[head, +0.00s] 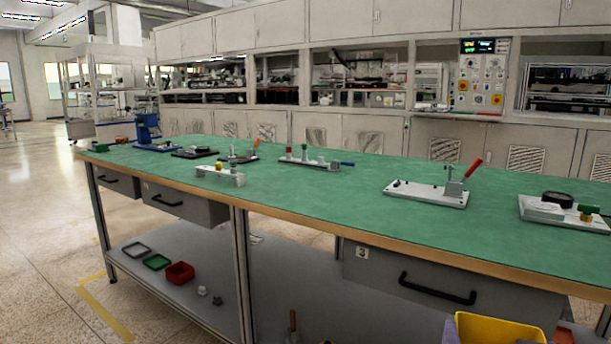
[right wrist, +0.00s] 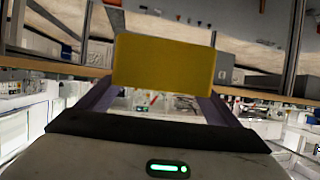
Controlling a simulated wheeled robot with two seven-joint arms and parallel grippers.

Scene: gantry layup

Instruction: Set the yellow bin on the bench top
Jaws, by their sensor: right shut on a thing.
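The yellow bin (head: 497,329) shows at the bottom right of the head view, in front of the bench's drawer side and below the level of the green bench top (head: 330,196). Its lower part is cut off by the frame. In the right wrist view the yellow bin (right wrist: 163,74) shows as a flat yellow wall between the fingers. My right gripper (right wrist: 160,100) is shut on the bin, with a dark finger on each side. My left gripper is in neither view.
Several fixtures stand on the bench top, including a grey plate with a red-handled clamp (head: 434,191) and a plate with a black disc (head: 560,208). Bare green surface lies between them. A drawer (head: 440,276) with a black handle hangs under the front edge. A red bin (head: 180,273) sits on the lower shelf.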

